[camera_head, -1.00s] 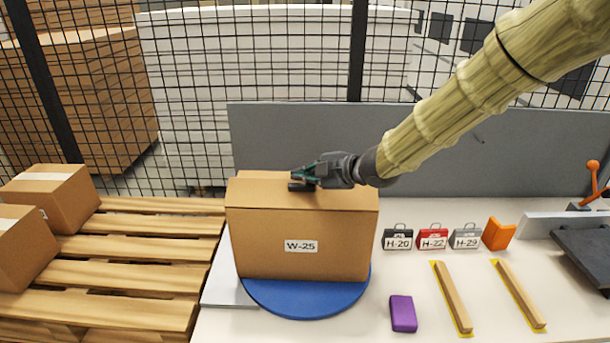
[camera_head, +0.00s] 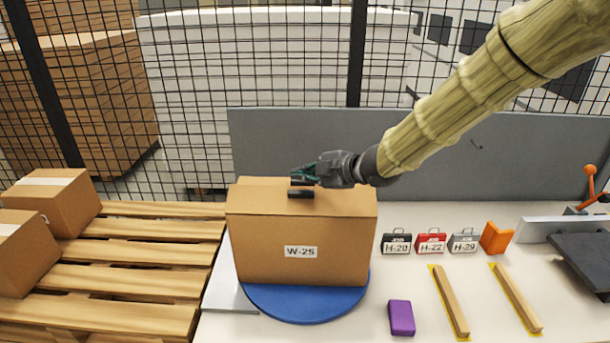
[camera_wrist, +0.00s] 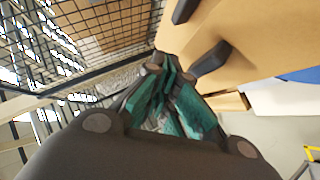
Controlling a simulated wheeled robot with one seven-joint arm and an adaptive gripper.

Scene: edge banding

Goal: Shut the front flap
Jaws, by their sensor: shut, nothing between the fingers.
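The brown carton (camera_head: 300,235) labelled W-25 stands upright on the blue turntable (camera_head: 305,308). Its top looks nearly flat in the head view, and I cannot tell how far the front flap (camera_head: 345,200) is from fully down. My gripper (camera_head: 301,188) is at the middle of the carton's top, with dark fingertips and green fingers. It is shut and empty. Whether it touches the cardboard is unclear. In the wrist view the fingertips (camera_wrist: 198,34) lie over the brown cardboard (camera_wrist: 258,42), close to its edge.
A grey panel (camera_head: 450,150) and a mesh fence stand behind. Small cases H-20 (camera_head: 396,243), H-22 (camera_head: 431,243) and H-29 (camera_head: 464,243), an orange bracket (camera_head: 496,238), a purple block (camera_head: 401,317) and wooden strips (camera_head: 450,300) lie right. Pallet slats (camera_head: 130,260) are left.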

